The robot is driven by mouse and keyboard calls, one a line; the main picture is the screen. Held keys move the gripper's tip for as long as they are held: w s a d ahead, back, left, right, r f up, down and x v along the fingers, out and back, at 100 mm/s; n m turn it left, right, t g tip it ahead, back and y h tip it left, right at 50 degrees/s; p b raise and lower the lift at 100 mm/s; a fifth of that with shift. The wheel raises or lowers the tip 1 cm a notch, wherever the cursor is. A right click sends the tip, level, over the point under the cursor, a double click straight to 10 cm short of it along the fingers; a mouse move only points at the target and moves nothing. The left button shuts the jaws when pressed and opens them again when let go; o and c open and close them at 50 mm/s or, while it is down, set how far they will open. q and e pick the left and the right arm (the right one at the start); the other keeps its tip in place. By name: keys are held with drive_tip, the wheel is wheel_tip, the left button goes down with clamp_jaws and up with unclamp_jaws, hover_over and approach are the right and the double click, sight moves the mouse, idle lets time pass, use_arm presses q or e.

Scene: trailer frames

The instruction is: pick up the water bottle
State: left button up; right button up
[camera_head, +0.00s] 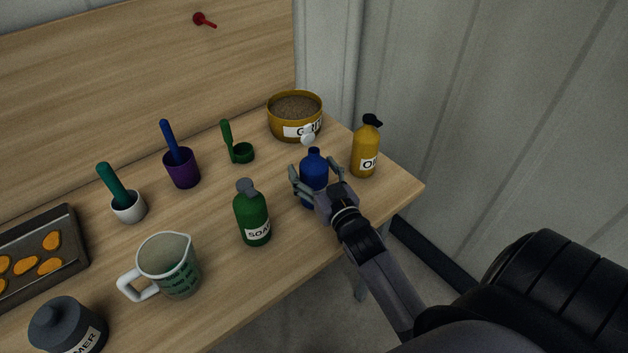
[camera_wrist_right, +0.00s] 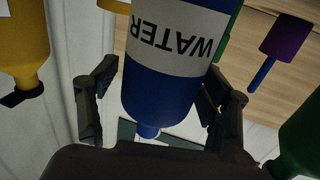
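The water bottle (camera_head: 314,168) is blue and stands upright near the front edge of the wooden table. In the right wrist view the bottle (camera_wrist_right: 165,95) appears upside down, with a white label reading WATER. My right gripper (camera_head: 317,173) is open around the bottle, one finger on each side. In the right wrist view a gap shows between the left finger and the bottle. The right finger lies close to the bottle's edge; I cannot tell whether it touches. My left gripper is not in view.
A green soap bottle (camera_head: 252,218) stands left of the water bottle, and a yellow oil bottle (camera_head: 365,150) stands to its right. A yellow bowl of grain (camera_head: 293,122) is behind. A measuring jug (camera_head: 171,268) and a tray (camera_head: 72,240) are farther left.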

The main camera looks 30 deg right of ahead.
drive_tip(key=shift+r, duration=0.1)
drive_tip(key=c, duration=1.4)
drive_tip(key=shift+r, duration=0.2)
drive_tip(key=shift+r+p, duration=0.6)
drive_tip(key=shift+r, duration=9.15)
